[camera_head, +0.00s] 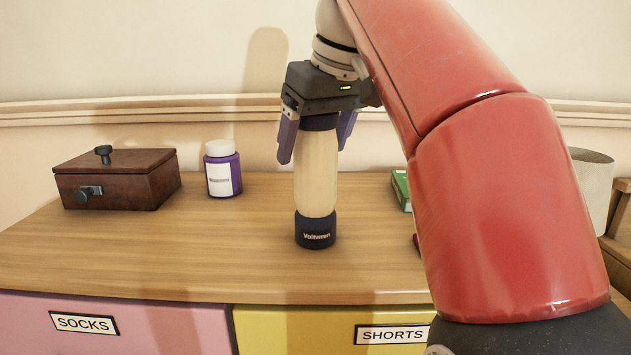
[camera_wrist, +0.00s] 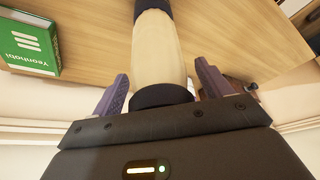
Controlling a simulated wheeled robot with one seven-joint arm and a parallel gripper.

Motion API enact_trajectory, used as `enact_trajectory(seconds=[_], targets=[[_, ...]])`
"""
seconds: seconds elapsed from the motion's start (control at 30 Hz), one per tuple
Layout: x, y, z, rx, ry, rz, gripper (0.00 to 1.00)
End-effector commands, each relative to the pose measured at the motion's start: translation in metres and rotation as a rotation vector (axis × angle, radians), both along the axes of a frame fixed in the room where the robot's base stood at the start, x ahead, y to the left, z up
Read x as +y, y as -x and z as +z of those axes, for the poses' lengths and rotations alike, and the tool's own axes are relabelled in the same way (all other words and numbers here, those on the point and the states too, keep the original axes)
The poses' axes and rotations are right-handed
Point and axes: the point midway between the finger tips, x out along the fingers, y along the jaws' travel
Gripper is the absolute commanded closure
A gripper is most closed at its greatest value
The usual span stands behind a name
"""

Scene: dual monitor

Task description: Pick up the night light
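The night light (camera_head: 316,178) is a pale cylinder with a dark top and a dark base marked "Voltwren". It stands upright on the wooden dresser top (camera_head: 190,255). My gripper (camera_head: 315,148) points down over it, with one purple finger on each side of its upper part. In the wrist view the night light (camera_wrist: 160,50) runs between the two fingers of my gripper (camera_wrist: 164,88), with a gap showing at each finger. The gripper is open. The dark top sits close under the palm; I cannot tell whether they touch.
A brown wooden box (camera_head: 118,178) and a purple bottle with a white cap (camera_head: 222,170) stand to the left. A green book (camera_wrist: 28,42) lies on the dresser, partly hidden behind my arm in the head view. A pale cylindrical container (camera_head: 590,185) is at the right. The front left top is clear.

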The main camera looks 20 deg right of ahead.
Motion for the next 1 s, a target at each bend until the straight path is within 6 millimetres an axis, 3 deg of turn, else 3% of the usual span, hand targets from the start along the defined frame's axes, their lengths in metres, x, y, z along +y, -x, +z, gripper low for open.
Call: enact_trajectory(seconds=[0.07,0.5,0.77,1.0], targets=[[0.0,0.0,0.0,0.0,0.0,0.0,0.33],[0.0,0.0,0.0,0.0,0.0,0.0,0.91],[0.0,0.0,0.002,-0.001,0.0,0.0,0.91],[0.0,-0.001,0.029,-0.002,-0.001,-0.002,0.91]])
